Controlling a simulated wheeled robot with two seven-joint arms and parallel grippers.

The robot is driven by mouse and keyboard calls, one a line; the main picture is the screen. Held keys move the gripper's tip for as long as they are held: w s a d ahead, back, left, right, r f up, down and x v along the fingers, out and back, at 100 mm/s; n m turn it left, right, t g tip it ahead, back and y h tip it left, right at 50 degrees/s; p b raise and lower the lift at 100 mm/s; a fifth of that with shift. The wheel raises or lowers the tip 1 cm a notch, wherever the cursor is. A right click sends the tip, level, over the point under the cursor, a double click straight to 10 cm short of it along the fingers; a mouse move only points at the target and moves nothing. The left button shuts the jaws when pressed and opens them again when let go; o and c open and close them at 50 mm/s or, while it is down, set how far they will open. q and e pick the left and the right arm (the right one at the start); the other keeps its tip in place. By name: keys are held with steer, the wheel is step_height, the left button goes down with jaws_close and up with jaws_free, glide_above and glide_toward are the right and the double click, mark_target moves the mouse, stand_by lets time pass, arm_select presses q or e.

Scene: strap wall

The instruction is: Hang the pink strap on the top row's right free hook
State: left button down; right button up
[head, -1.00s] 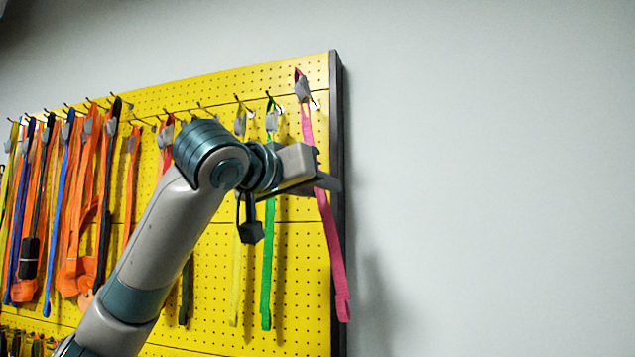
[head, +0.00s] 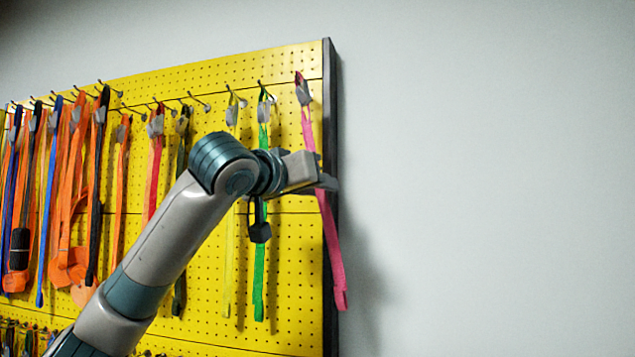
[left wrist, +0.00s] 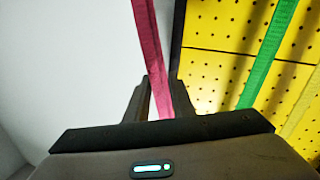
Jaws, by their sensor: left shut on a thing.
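The pink strap (head: 331,240) runs from a loop and grey buckle at its top, past my left gripper (head: 322,182), to a loose lower end. My left gripper is shut on the strap at about mid-length. The strap also shows between the fingers in the left wrist view (left wrist: 150,50). Its top end appears in front of the yellow pegboard's (head: 290,270) upper right edge; I cannot tell its distance from the board. A bare top-row hook (head: 203,104) shows left of the yellow strap. My right gripper is not in view.
A green strap (head: 260,270) and a yellow strap (head: 229,270) hang just left of my gripper. Several orange, blue, red and dark straps crowd the board's left side. Right of the board's dark edge (head: 331,270) the wall (head: 490,180) is bare.

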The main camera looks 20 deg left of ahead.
arm_select(q)
steer(key=shift+w, duration=0.25)
steer(key=shift+w+a+f+b, duration=0.1)
steer(key=shift+w+f+b, duration=0.35)
steer(key=shift+w+f, duration=0.2)
steer(key=c, duration=1.4)
jaws_free()
steer(key=shift+c, duration=0.2)
steer(key=shift+s+f, duration=0.1)
steer(key=shift+s, duration=0.05)
